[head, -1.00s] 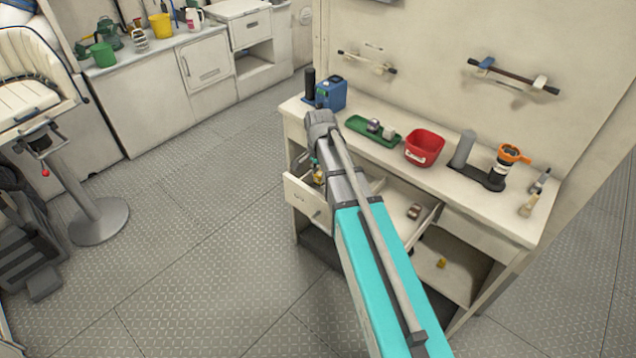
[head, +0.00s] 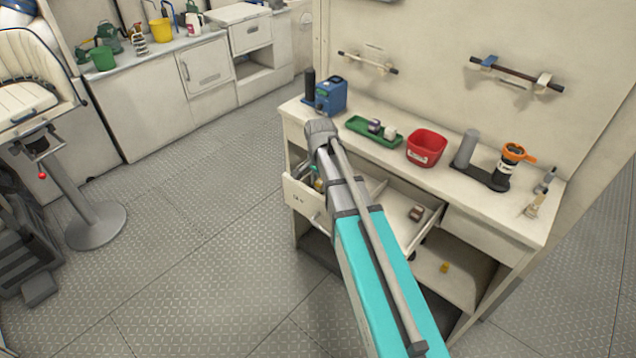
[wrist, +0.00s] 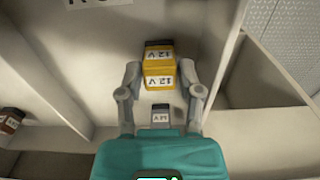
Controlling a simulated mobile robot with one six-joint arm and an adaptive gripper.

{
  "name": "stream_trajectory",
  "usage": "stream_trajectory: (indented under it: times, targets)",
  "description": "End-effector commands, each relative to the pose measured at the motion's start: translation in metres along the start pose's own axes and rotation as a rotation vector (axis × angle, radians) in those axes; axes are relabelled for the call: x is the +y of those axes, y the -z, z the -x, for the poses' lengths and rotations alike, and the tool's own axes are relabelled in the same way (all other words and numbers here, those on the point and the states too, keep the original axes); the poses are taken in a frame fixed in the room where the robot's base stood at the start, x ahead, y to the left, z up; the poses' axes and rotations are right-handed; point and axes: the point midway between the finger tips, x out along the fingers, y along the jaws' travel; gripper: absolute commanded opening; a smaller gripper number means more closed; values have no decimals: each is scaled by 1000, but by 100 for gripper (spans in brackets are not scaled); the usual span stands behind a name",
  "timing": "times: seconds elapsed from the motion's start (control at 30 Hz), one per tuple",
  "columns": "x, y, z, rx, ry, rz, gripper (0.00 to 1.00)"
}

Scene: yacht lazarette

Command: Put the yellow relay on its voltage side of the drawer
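The yellow relay (wrist: 158,70), marked 12 V with a dark end, sits between the two fingers of my gripper (wrist: 160,72) in the wrist view. In the head view my gripper (head: 318,182) is at the drawer's left part, largely hidden by my arm. The drawer front (head: 299,199) carries a small label.
A green tray (head: 360,127), red bin (head: 426,148) and blue device (head: 331,95) stand on the countertop. Drawer walls and dividers surround my gripper.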

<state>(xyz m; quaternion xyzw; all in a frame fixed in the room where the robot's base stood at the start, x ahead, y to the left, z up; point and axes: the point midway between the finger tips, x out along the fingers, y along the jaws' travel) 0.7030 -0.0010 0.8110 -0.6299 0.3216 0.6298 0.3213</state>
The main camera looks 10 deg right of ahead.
Motion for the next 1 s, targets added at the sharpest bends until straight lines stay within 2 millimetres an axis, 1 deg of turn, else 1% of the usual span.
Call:
stream_trajectory:
  times: [0.37, 0.57, 0.77, 1.0]
  targets:
    - [0, 0, 1, 0, 0, 0, 53]
    - [0, 0, 6, 0, 0, 0, 53]
    - [0, 0, 19, 0, 0, 0, 53]
    - [0, 0, 40, 0, 0, 0, 53]
